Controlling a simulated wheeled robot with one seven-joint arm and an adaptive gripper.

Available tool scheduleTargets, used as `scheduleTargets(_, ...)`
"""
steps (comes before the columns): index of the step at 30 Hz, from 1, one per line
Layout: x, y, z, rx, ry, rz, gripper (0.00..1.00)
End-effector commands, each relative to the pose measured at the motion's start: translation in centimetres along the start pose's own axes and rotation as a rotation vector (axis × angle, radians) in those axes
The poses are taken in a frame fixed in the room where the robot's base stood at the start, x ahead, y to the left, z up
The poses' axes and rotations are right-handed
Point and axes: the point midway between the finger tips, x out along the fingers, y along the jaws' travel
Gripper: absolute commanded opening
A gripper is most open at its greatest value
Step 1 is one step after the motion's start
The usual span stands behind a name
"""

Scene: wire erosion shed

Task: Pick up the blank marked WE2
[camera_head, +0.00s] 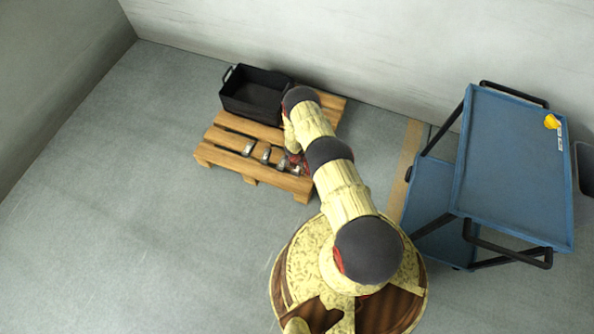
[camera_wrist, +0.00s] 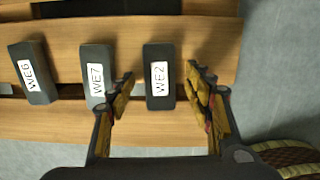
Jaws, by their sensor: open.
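The blank marked WE2 (camera_wrist: 160,90) is a dark grey block with a white label, lying on the wooden pallet (camera_wrist: 215,35). My gripper (camera_wrist: 160,76) is open, with one yellow finger on each side of WE2 in the wrist view. Gaps show between the fingers and WE2; its height above the block is hard to tell. The left finger overlaps the edge of the blank marked WE7 (camera_wrist: 95,72). In the head view my arm partly hides the gripper and the right end of the row of blanks.
The blank marked WE6 (camera_wrist: 35,75) lies left of WE7. A black open crate (camera_head: 255,95) stands at the back of the pallet (camera_head: 225,155). A blue trolley (camera_head: 510,160) with a yellow item (camera_head: 552,121) stands at right. The floor left of the pallet is clear.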

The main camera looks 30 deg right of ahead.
Motion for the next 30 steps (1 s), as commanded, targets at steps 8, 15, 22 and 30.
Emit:
scheduleTargets(8, -0.05, 0.01, 0.03, 0.000, 0.000, 0.000, 0.48)
scheduleTargets(15, -0.04, 0.01, 0.02, 0.000, 0.000, 0.000, 0.34)
scheduleTargets(22, -0.04, 0.01, 0.02, 0.000, 0.000, 0.000, 0.21)
scheduleTargets(30, -0.04, 0.00, 0.02, 0.000, 0.000, 0.000, 0.06)
